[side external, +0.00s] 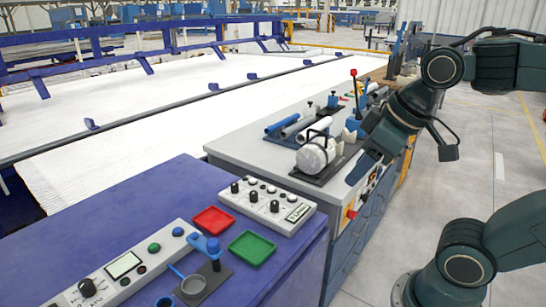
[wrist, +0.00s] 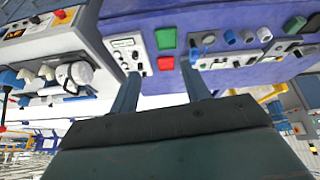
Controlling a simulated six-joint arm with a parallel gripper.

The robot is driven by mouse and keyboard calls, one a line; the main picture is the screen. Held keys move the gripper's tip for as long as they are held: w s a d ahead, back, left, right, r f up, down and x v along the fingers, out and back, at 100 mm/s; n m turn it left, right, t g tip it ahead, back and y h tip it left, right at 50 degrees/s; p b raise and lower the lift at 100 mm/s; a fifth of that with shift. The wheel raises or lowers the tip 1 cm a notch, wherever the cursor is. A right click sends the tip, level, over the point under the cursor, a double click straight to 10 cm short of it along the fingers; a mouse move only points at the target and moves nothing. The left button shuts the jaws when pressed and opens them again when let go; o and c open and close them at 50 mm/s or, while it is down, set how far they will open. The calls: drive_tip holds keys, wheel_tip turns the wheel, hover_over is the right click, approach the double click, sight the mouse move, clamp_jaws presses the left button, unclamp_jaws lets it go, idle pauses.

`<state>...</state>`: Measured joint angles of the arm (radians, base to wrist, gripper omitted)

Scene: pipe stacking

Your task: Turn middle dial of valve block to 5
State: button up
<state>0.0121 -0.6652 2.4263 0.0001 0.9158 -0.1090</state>
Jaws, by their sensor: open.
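A white box (side external: 268,206) with a row of black dials, small white knobs and a display lies at the right side of the purple table. It also shows in the wrist view (wrist: 128,52), just beyond my left fingertip. No label naming it as the valve block can be read, and the dial readings are too small to tell. My gripper (side external: 362,168) is beside the grey bench's front edge, to the right of and apart from the box. In the wrist view my gripper (wrist: 161,70) is open, with nothing between its fingers.
A red tray (side external: 212,220) and a green tray (side external: 251,247) lie left of and in front of the box. A control panel (side external: 125,266) and a blue stand (side external: 207,249) are nearby. The grey bench (side external: 240,146) carries pipes and a white cylinder (side external: 316,155).

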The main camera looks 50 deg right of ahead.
drive_tip(key=w+d+r+n+g, duration=0.1)
drive_tip(key=w+n, duration=0.1)
drive_tip(key=w, duration=0.3)
drive_tip(key=w+d+r+n, duration=0.1)
drive_tip(key=w+r+n, duration=0.15)
drive_tip(key=w, duration=0.25)
drive_tip(key=n+g, duration=0.4)
drive_tip(key=n, duration=1.1)
hover_over(253, 192)
wheel_tip(253, 192, down, 19)
drive_tip(key=shift+s, duration=0.1)
wheel_tip(253, 192, down, 14)
drive_tip(key=shift+r, duration=0.1)
drive_tip(key=shift+c, duration=0.2)
drive_tip(key=c, duration=1)
